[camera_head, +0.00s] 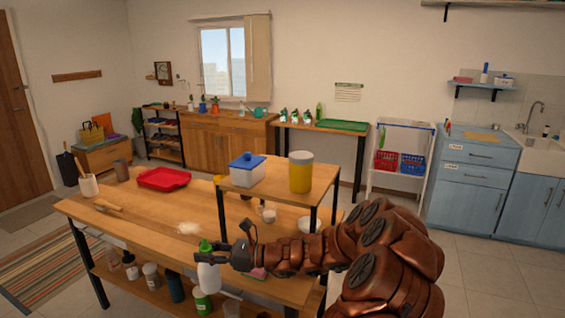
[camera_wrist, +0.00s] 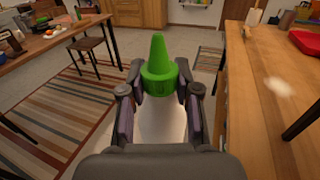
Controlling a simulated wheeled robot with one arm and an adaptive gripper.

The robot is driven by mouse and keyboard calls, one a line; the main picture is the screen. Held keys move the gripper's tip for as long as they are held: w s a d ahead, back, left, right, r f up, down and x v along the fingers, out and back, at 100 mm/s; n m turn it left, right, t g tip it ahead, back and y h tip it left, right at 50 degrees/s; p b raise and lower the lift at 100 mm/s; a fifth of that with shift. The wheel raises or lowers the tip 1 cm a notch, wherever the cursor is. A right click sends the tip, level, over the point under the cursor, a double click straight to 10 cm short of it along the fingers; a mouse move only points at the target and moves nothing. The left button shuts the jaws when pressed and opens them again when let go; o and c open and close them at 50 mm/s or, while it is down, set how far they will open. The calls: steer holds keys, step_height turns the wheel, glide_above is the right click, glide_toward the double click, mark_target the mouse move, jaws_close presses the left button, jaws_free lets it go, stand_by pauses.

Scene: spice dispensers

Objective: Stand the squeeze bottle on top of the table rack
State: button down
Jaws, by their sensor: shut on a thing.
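The squeeze bottle (camera_wrist: 158,75) has a green cone nozzle and a pale translucent body. In the wrist view my gripper (camera_wrist: 160,92) is shut on it just below the green cap, one finger on each side. In the head view the bottle (camera_head: 207,272) is upright in my gripper (camera_head: 215,257), at the front edge of the wooden table (camera_head: 150,222). The table rack (camera_head: 262,190) is a small raised wooden shelf on dark legs, on the right part of the table. It stands behind and to the right of my gripper.
A white tub with a blue lid (camera_head: 247,170) and a yellow canister (camera_head: 300,172) stand on the rack, with bare wood around them. A red tray (camera_head: 164,178) lies on the table. White powder (camera_head: 188,228) is spilled there. Several bottles stand on the lower shelf.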

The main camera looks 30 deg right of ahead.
mark_target(206, 240)
step_height(206, 240, up, 4)
steer(key=p, duration=0.3)
steer(key=shift+r, duration=0.2)
steer(key=shift+f, duration=0.25)
steer(key=s+d+r+m+t+h, duration=0.1)
steer(key=d+r+h, duration=0.4)
steer(key=d, duration=0.9)
steer(key=s+d+r+m+t+h, duration=0.2)
steer(key=d+r+m+t+h, duration=0.2)
steer(key=d+r, duration=0.6)
steer(key=s+d+r+m+t+h, duration=0.1)
steer(key=d+r+m+h, duration=0.5)
steer(key=d, duration=1.4)
step_height(206, 240, up, 2)
steer(key=shift+s+r+t, duration=0.15)
steer(key=shift+s+t, duration=0.15)
steer(key=shift+t, duration=0.4)
steer(key=shift+d, duration=0.1)
